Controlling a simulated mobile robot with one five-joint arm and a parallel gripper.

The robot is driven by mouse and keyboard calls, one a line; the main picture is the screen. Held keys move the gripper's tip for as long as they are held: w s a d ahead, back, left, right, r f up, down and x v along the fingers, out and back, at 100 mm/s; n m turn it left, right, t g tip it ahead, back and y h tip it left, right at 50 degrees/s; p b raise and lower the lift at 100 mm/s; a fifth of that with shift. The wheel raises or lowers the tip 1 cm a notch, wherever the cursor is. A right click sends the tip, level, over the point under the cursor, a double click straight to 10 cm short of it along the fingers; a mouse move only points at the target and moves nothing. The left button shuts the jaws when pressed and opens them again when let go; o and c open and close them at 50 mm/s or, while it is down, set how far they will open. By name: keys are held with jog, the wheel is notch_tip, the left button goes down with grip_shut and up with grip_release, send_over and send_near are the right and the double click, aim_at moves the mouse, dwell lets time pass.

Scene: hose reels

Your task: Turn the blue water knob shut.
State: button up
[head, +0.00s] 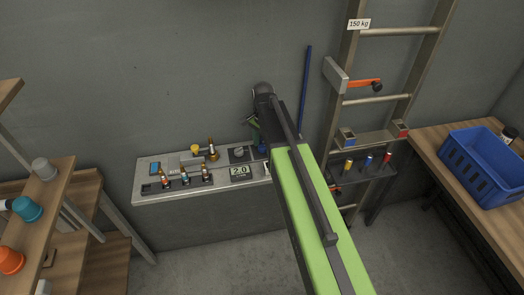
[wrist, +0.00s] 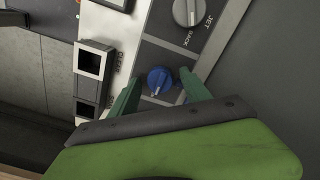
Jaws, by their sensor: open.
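The blue water knob (wrist: 159,79) sits on a dark grey panel in the wrist view, with a pale pointer mark at its lower side. My gripper (wrist: 159,76) is open, with one green finger left of the knob and one right of it. A small gap seems to show on each side; whether a finger touches the knob I cannot tell. In the head view, a small blue patch, likely the knob (head: 262,149), shows at the right end of the bench top, beside my arm. My gripper (head: 255,128) is mostly hidden there behind my own arm.
A grey knob (wrist: 187,11) marked JET and BACK lies close above the blue one. Square sockets (wrist: 91,64) are on the left. A blue pole (head: 305,90) and ladder (head: 400,98) stand right.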

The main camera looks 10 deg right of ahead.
jog(key=shift+r, duration=0.1)
jog(key=shift+c, duration=0.4)
grip_shut()
jog(key=shift+a, duration=0.15)
